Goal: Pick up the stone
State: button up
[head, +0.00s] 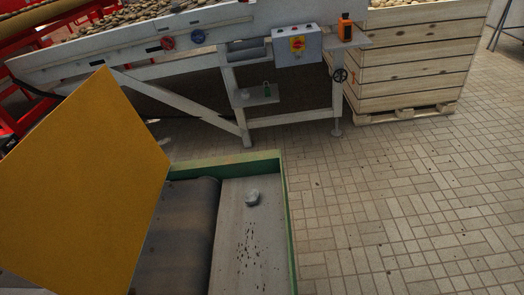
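A small grey stone (252,198) lies on a flat light-grey surface (231,255) beside a dark belt (180,245). It is near the far end, inside a raised green rim (289,225). Dark specks of dirt lie in front of it. Nothing touches the stone. My gripper's fingers do not show in the head view, so its place relative to the stone cannot be told.
A large flat orange-yellow panel (95,180) covers the left and hides part of the belt. Beyond stand a white conveyor frame (240,125) with a control box (297,45) and a wooden crate (410,70) of potatoes. Tiled floor (410,200) at right is clear.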

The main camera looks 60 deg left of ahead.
aim_at(251, 198)
jog(key=u, duration=0.4)
jog(key=i, duration=0.85)
jog(key=u, duration=0.65)
